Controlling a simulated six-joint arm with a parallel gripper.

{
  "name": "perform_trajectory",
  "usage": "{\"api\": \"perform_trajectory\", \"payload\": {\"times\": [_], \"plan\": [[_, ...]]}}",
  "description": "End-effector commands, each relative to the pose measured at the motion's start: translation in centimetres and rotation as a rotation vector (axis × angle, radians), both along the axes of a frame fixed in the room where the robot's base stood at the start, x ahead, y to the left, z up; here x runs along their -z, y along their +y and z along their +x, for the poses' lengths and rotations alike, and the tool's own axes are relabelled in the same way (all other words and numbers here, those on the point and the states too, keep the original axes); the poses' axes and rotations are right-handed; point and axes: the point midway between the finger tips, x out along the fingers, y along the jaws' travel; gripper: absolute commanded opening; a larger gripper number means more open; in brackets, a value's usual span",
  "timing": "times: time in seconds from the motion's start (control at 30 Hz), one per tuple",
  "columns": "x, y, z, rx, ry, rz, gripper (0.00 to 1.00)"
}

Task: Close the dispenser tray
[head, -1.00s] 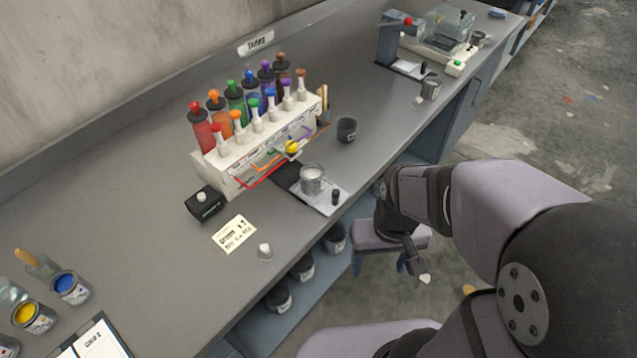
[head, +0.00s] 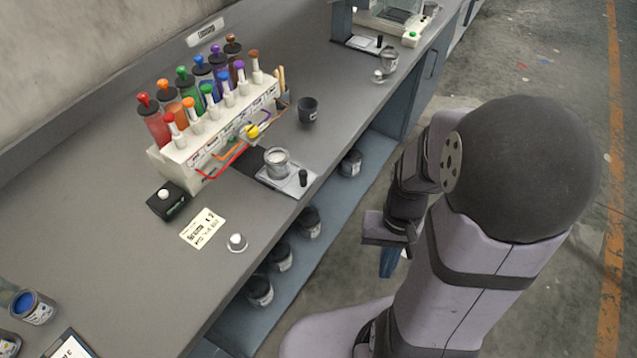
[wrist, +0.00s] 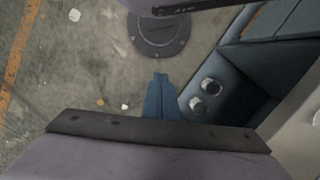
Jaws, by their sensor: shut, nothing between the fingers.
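The dispenser (head: 212,138) is a white rack with several coloured syringes on the bench. Its tray (head: 297,187) is pulled out towards the bench's front edge. A metal cup of pale content (head: 277,162) stands on the tray, and a black knob (head: 303,177) is at its front end. My gripper (head: 388,262) is off the bench, in front of and below its edge, right of the tray and apart from it. In the wrist view its blue fingers (wrist: 159,95) are together and empty above the floor. The tray is not visible there.
A black cup (head: 307,111) stands right of the tray. A black box with a white button (head: 167,200), a label card (head: 203,229) and a small white-topped piece (head: 237,243) lie to the left. Cans (head: 282,257) sit on the shelf below. The floor in front is mostly open.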

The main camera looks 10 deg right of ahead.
Motion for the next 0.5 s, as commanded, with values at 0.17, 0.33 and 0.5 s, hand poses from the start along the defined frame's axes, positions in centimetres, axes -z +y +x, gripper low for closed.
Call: {"api": "perform_trajectory", "payload": {"times": [0.17, 0.33, 0.5], "plan": [[6.7, -3.0, -3.3, 0.291, 0.149, 0.092, 0.0], [11.2, -3.6, -4.0, 0.618, 0.238, 0.239, 0.0], [13.6, -2.4, -2.0, 0.971, 0.33, 0.471, 0.0]]}}
